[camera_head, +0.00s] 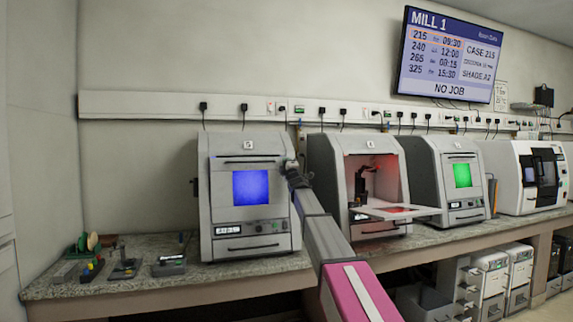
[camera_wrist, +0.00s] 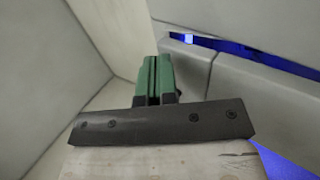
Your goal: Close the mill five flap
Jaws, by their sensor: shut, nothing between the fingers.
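The leftmost mill (camera_head: 214,170) has a number plate too small to read surely, perhaps a five. Its front flap, with a blue-lit window (camera_head: 250,187), stands upright and looks shut or nearly shut in the head view. My gripper (camera_head: 291,166) is at the right front edge of this mill, small and dark there. In the wrist view my green fingers (camera_wrist: 152,78) are together and empty, close to pale grey panels. A strip of blue light (camera_wrist: 225,47) shows along a gap beside a panel (camera_wrist: 238,82). I cannot tell whether the fingers touch it.
The mill to the right (camera_head: 326,175) has its flap (camera_head: 400,211) lowered, jutting forward, with red light inside. A green-windowed mill (camera_head: 427,165) and a white machine (camera_head: 506,178) stand farther right. Small tools (camera_head: 126,264) lie on the bench's left end.

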